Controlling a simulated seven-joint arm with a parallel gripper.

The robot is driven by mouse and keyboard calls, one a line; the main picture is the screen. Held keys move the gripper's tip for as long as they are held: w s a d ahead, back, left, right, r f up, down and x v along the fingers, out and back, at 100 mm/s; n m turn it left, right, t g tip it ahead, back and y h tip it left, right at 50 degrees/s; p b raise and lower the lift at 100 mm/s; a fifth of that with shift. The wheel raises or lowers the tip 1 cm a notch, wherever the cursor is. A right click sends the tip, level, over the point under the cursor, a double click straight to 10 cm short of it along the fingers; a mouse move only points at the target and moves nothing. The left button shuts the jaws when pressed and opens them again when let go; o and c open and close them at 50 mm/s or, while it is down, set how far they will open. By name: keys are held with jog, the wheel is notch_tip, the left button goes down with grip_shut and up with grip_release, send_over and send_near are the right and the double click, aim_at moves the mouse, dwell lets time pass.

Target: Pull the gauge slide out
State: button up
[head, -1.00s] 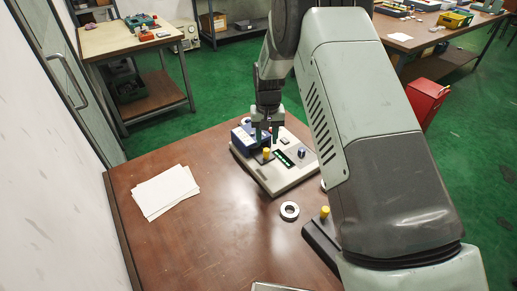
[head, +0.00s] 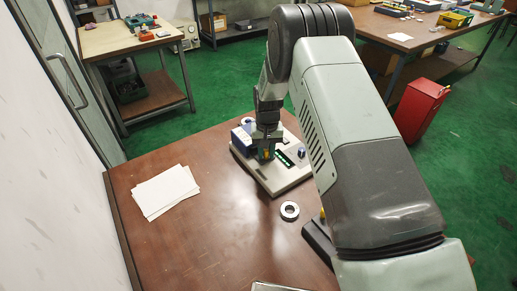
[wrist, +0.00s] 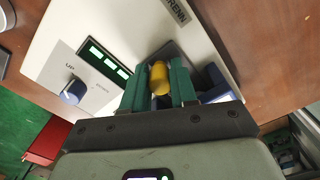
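The gauge is a pale flat unit (head: 262,176) on the brown table, with a green-lit display (head: 284,159), a blue knob (head: 301,152) and a blue block (head: 240,138). The display (wrist: 105,62) and blue knob (wrist: 74,91) also show in the wrist view. A yellow knob (wrist: 159,78) stands upright beside the blue block. My gripper (wrist: 159,88) points down over the gauge, its green fingers close on either side of the yellow knob, with almost no gap. It appears shut on it. The slide under the knob is mostly hidden by the fingers.
A metal ring (head: 290,211) lies on the table in front of the gauge. White paper sheets (head: 165,192) lie at the left. A dark fixture (head: 319,240) is partly behind my arm at the right. The table between paper and gauge is clear.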

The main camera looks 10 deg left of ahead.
jog(key=c, duration=0.4)
jog(key=shift+s+d, duration=4.2)
jog(key=shift+d, duration=0.1)
jog(key=o, duration=0.7)
jog(key=shift+f, duration=0.1)
jog(key=shift+a, duration=0.1)
jog(key=shift+w+a+r, duration=0.1)
jog(key=shift+w+r, duration=0.05)
jog(key=shift+r, duration=3.45)
